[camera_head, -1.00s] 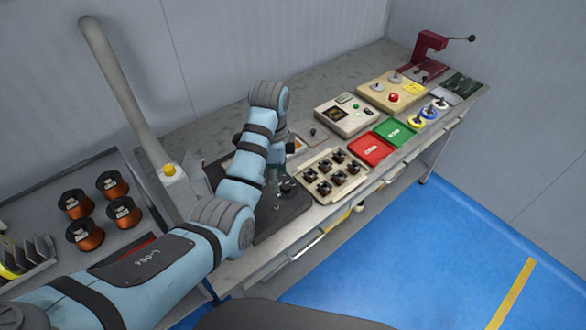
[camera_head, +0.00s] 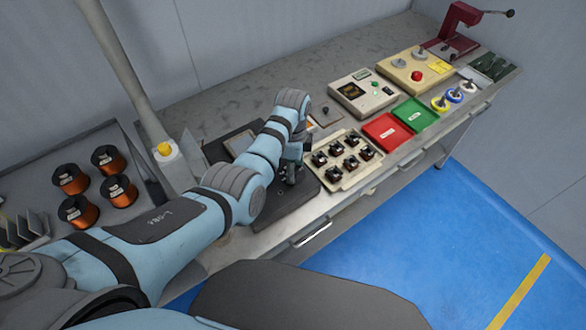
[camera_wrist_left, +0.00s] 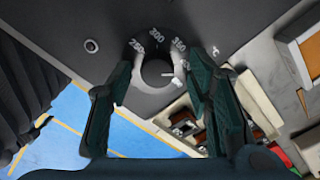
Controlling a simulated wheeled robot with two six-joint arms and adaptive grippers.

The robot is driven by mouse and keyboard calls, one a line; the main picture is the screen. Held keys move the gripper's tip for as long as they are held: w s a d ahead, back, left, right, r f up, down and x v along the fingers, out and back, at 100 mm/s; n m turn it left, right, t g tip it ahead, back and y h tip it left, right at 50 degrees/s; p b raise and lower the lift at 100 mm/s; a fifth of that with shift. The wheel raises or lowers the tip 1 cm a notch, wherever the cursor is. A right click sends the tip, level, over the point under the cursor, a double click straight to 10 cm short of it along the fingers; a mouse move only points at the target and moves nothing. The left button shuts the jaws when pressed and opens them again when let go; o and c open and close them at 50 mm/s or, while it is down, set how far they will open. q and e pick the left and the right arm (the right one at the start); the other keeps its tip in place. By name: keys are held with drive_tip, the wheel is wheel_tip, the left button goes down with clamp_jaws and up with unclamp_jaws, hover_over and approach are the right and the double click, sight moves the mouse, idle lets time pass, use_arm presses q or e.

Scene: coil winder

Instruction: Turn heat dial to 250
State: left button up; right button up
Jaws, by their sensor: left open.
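The heat dial (camera_wrist_left: 158,72) is a dark round knob on a grey-black panel (camera_wrist_left: 190,18) in the left wrist view. Numbers 250, 300 and 350 curve around its far side; another mark at the right is partly hidden. The knob's white pointer line points right, away from 250, past 350. My left gripper (camera_wrist_left: 158,75) is open, with one finger on each side of the dial; I cannot tell whether they touch it. In the head view my left gripper (camera_head: 291,172) is over the dark plate (camera_head: 285,207), and my arm hides the dial. My right gripper is not in view.
A cream tray of small dark parts (camera_head: 335,181) lies right of the gripper, close by. Beyond are a red tray (camera_head: 385,132), a green tray (camera_head: 415,115) and a control box (camera_head: 361,91). Copper wire spools (camera_head: 70,179) stand at the left, near a grey post (camera_head: 120,75).

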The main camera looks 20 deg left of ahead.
use_arm(q)
drive_tip(key=shift+a+f, duration=0.1)
drive_tip(key=shift+f, duration=0.05)
drive_tip(key=shift+s+r, duration=0.2)
drive_tip(key=shift+s, duration=0.05)
drive_tip(key=shift+c, duration=0.7)
drive_tip(key=c, duration=0.3)
clamp_jaws()
